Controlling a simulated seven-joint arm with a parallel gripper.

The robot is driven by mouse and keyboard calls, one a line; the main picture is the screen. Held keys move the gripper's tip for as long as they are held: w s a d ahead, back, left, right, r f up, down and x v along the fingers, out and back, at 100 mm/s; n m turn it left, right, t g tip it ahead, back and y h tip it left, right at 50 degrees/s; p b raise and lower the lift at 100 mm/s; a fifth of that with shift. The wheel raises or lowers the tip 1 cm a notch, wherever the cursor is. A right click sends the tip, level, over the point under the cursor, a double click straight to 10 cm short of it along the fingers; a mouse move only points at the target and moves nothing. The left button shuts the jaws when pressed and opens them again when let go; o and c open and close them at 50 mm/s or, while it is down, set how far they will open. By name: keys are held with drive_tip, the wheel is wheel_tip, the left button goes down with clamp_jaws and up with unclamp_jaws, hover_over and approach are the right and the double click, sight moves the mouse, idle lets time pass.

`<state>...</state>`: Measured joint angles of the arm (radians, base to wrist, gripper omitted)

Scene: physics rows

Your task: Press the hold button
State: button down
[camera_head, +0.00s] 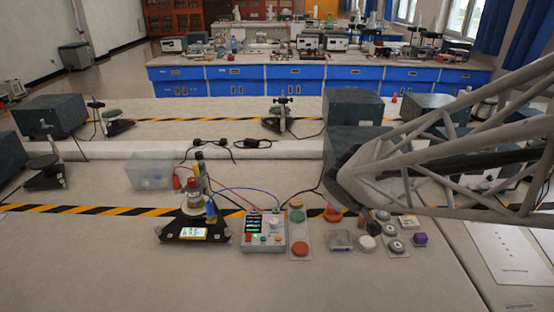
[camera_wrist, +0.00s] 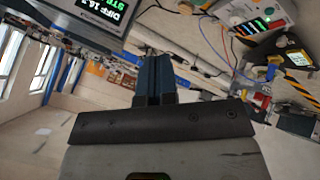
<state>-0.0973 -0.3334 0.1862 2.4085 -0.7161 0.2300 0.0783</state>
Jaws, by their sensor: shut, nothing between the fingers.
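A light grey control box (camera_head: 264,238) stands on the near bench. Which button is the hold button is too small to read. The box also shows at the top right of the wrist view (camera_wrist: 262,18). My gripper's fingers (camera_wrist: 153,78) are shut and empty in the wrist view. In the head view my arm comes in from the right, and its dark end is right of the control box, apart from it, with the fingertips not clear.
A black device with a lit display (camera_head: 193,232) stands left of the box, wires behind it. A board with coloured discs (camera_head: 300,248) is close on the right, then several small round pieces. A clear bin (camera_head: 152,172) is behind left. The bench front is clear.

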drive_tip(key=w+a+f+n+y, duration=0.3)
drive_tip(key=w+a+f+n, duration=0.2)
drive_tip(key=w+a, duration=0.15)
drive_tip(key=n+g+y, duration=0.1)
drive_tip(key=n+y, duration=0.3)
drive_tip(key=n, duration=0.1)
hover_over(277, 239)
wheel_tip(277, 239, down, 6)
drive_tip(key=shift+f, duration=0.15)
drive_tip(key=shift+f, duration=4.25)
drive_tip(key=shift+s+f, duration=0.1)
drive_tip(key=shift+f, duration=0.75)
drive_tip(key=shift+r, duration=0.85)
drive_tip(key=shift+r, duration=0.15)
